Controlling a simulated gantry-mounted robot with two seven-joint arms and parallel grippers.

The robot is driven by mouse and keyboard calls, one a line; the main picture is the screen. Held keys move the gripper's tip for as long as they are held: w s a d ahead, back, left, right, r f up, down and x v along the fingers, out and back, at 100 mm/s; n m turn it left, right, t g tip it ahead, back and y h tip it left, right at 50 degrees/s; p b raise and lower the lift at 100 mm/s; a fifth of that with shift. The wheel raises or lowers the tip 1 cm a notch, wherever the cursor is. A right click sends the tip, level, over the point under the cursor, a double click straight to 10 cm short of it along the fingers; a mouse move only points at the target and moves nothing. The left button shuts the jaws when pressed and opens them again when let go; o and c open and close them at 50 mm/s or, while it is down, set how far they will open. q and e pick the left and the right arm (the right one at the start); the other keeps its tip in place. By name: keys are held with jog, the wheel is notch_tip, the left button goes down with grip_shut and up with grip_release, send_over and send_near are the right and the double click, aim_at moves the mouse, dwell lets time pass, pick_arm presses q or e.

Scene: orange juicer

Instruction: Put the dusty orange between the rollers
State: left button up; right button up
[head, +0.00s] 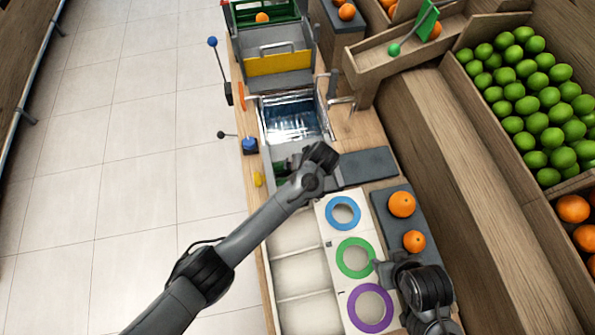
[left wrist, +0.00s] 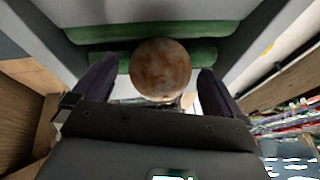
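The dusty orange (left wrist: 160,69), brownish and mottled, shows in the left wrist view between the spread fingers of my left gripper (left wrist: 158,88), with a gap on each side. It overlaps the green rollers (left wrist: 150,32) behind it; I cannot tell whether it rests on them. In the head view the left gripper (head: 300,165) is over the machine's channel, where a bit of green roller (head: 282,168) shows, and the arm hides the orange. My right gripper (head: 384,272) is beside the green ring, its fingers too unclear to read.
Two clean oranges (head: 402,204) sit on a dark mat (head: 384,222). Blue (head: 329,218), green (head: 341,266) and purple (head: 354,315) rings lie on a white board. A water basin (head: 293,118) is beyond the left gripper. A crate of limes (head: 535,100) is at right.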

pick_arm(q)
jog(key=r+p, duration=0.1)
jog(key=r, duration=0.1)
jog(key=r+p, duration=0.2)
jog(key=r, duration=0.1)
jog(key=r+p, duration=0.1)
jog(key=r, duration=0.1)
jog(key=shift+s+a+r+p, duration=0.15)
jog(key=shift+s+r+p, duration=0.15)
jog(key=shift+r+p, duration=0.1)
pick_arm(e)
notch_tip(320, 180, up, 4)
jog(key=shift+a+f, duration=0.1)
jog(key=shift+f, duration=0.1)
pick_arm(q)
jog(key=s+a+r+p, duration=0.1)
jog(key=a+r, duration=0.4)
jog(key=a, duration=0.6)
jog(key=s+a+r+p, duration=0.2)
jog(key=a+r, duration=0.4)
jog(key=a, duration=0.5)
jog(key=shift+s+a, duration=0.4)
jog(key=shift+s, duration=0.4)
pick_arm(e)
notch_tip(320, 180, up, 4)
jog(key=shift+f, duration=0.25)
jog(key=shift+f, duration=0.1)
